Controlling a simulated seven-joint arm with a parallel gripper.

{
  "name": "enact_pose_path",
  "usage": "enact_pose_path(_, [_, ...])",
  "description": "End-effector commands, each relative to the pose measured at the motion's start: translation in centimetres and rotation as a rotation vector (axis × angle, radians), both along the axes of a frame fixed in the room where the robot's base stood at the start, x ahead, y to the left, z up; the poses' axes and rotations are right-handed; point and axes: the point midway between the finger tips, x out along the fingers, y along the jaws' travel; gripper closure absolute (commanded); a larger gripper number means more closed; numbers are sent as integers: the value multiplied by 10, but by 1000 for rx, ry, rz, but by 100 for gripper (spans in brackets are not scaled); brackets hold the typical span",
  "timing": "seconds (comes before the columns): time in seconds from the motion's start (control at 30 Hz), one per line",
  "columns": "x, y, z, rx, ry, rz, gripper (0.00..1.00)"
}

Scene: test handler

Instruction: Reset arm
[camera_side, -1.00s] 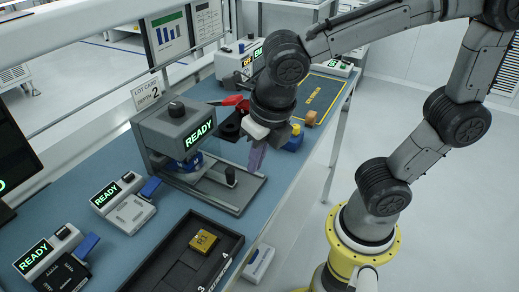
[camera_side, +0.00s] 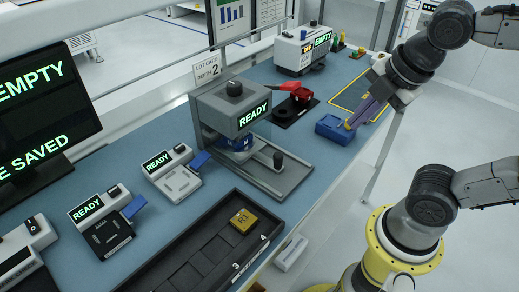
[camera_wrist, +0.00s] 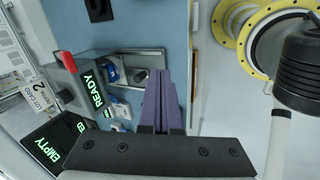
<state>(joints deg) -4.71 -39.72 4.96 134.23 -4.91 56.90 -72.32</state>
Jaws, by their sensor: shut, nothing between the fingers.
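My gripper (camera_side: 352,122) is up at the right, over the bench's right edge, with its purple fingers slanting down to the left. In the picture the fingertips lie by the blue block (camera_side: 330,129); whether they touch it I cannot tell. In the wrist view my gripper (camera_wrist: 158,76) shows its two purple fingers side by side, shut and empty. The grey test handler (camera_side: 232,110) reads READY and has a blue part (camera_side: 236,143) under its head. The handler also shows in the wrist view (camera_wrist: 92,86).
A black tray (camera_side: 190,262) with a yellow part (camera_side: 243,220) lies at the front. Two small READY units (camera_side: 172,178) (camera_side: 103,235) stand left. A red-handled black fixture (camera_side: 295,103) and a white EMPTY box (camera_side: 300,52) stand behind.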

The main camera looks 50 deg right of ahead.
Motion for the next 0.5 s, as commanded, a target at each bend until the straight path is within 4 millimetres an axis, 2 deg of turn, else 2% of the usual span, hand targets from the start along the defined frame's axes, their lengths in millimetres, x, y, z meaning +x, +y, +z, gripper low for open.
enact_pose_path(0.1, [-9, -4, -4, 146, -42, -309, 100])
enact_pose_path(0.3, [-17, -3, -12, 394, -83, -774, 100])
enact_pose_path(0.5, [-18, 1, -19, 569, -84, -1098, 100])
